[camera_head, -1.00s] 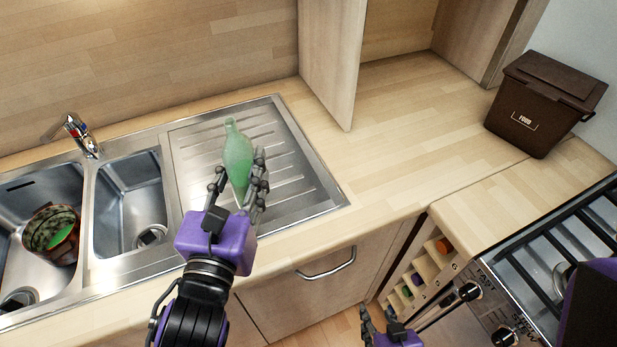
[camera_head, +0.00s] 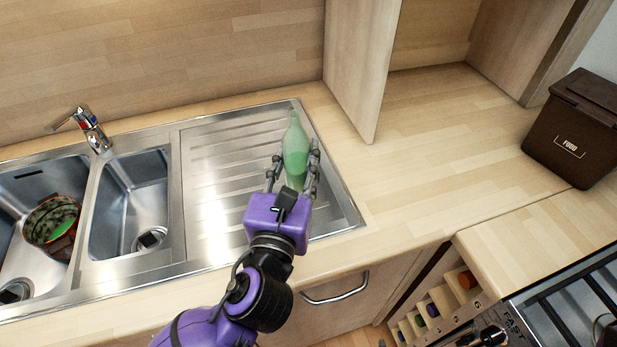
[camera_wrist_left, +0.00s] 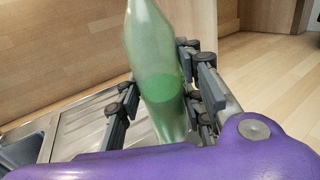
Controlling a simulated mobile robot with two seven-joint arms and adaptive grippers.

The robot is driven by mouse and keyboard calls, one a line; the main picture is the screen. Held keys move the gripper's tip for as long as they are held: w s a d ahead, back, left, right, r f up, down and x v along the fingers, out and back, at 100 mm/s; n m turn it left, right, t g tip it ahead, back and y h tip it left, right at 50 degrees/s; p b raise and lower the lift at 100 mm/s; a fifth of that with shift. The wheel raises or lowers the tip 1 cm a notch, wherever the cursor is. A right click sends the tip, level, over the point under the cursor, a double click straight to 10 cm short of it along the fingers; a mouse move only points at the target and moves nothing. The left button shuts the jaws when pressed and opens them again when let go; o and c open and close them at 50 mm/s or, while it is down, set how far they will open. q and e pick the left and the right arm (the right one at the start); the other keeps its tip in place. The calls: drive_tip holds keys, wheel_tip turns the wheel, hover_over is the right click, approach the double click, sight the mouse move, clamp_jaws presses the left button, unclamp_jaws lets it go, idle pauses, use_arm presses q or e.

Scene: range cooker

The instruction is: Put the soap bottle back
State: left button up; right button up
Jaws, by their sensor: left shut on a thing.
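The soap bottle (camera_head: 295,148) is pale green and translucent with a narrow neck and darker green liquid low inside. My left gripper (camera_head: 292,178) is shut on its lower part and holds it nearly upright. In the head view the bottle appears over the right end of the steel drainboard (camera_head: 215,190); its base is hidden by the gripper. In the left wrist view the bottle (camera_wrist_left: 155,75) stands between the dark fingers of the left gripper (camera_wrist_left: 165,105). My right gripper is not in view now.
A tap (camera_head: 88,130) stands behind two sink basins. A patterned bowl or pot (camera_head: 52,222) lies in the left basin. A cooker is lower right.

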sight(304, 168)
use_arm(q)
drive_tip(key=f, duration=0.1)
drive_tip(key=w+f, duration=0.1)
drive_tip(key=w+d+f, duration=0.1)
drive_tip(key=shift+d+f+b, duration=0.1)
drive_tip(key=shift+f+b, duration=0.2)
drive_tip(key=f, duration=0.1)
drive_tip(key=f+b, duration=0.1)
drive_tip(key=f, duration=0.1)
drive_tip(key=w+d+f, duration=0.1)
drive_tip(key=shift+w+f, duration=0.1)
drive_tip(key=shift+f, duration=0.3)
drive_tip(key=shift+r, duration=0.15)
drive_tip(key=o, duration=1.2)
drive_tip(key=shift+f, duration=0.2)
drive_tip(key=shift+c, duration=0.2)
drive_tip(key=shift+o, duration=0.8)
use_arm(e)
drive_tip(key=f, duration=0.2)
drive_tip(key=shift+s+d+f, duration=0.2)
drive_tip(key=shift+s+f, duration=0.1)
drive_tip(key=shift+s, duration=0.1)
